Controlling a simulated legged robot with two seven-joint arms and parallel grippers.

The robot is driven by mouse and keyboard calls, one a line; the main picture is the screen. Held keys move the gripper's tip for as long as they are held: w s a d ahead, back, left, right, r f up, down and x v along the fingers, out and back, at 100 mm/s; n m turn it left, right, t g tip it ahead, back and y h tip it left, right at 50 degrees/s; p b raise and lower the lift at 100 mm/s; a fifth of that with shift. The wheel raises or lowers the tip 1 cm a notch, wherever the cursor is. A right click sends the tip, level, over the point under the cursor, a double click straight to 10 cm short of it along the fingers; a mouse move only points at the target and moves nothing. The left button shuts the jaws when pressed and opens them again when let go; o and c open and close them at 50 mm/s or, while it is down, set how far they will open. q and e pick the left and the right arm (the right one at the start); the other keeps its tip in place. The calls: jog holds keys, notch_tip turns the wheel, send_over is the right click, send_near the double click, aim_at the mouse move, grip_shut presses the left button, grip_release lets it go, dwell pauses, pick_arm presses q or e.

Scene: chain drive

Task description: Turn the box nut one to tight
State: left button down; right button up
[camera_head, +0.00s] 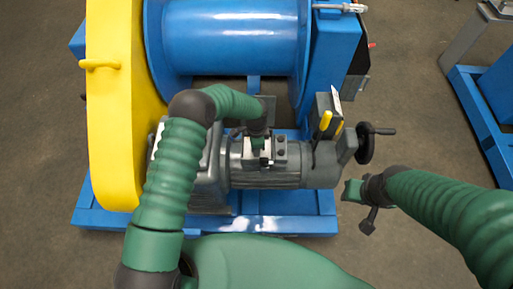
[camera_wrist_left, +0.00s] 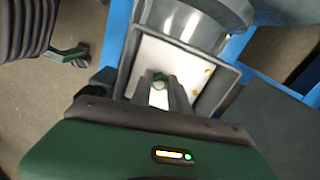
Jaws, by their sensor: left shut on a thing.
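The box (camera_wrist_left: 226,76) on the motor is open at the top in the left wrist view, with a white inside. The box nut (camera_wrist_left: 160,78) shows there as a small green piece at the fingertips. My left gripper (camera_wrist_left: 164,93) is shut on this nut, with one finger on each side. In the head view my left gripper (camera_head: 260,150) reaches down into the box (camera_head: 281,152) from above, and the nut is too small to make out there. My right gripper (camera_head: 358,204) hangs right of the motor, apart from it; its finger gap is unclear.
Small brass-coloured pieces (camera_wrist_left: 208,70) lie in the box near the nut. A yellow guard (camera_head: 112,135) and blue drum (camera_head: 230,38) bound the left and back.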

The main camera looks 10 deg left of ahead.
pick_arm(q)
jog(key=shift+w+r+m, duration=0.1)
jog(key=shift+w+m, duration=0.05)
jog(key=shift+m, duration=0.15)
dwell(0.4)
jog(key=c, duration=1.2)
grip_release()
jog(key=shift+c, duration=0.2)
jog(key=shift+r, duration=0.1)
notch_tip(320, 180, up, 16)
jog(key=p, duration=0.2)
jog(key=shift+r+p, duration=0.25)
jog(key=shift+p, duration=0.15)
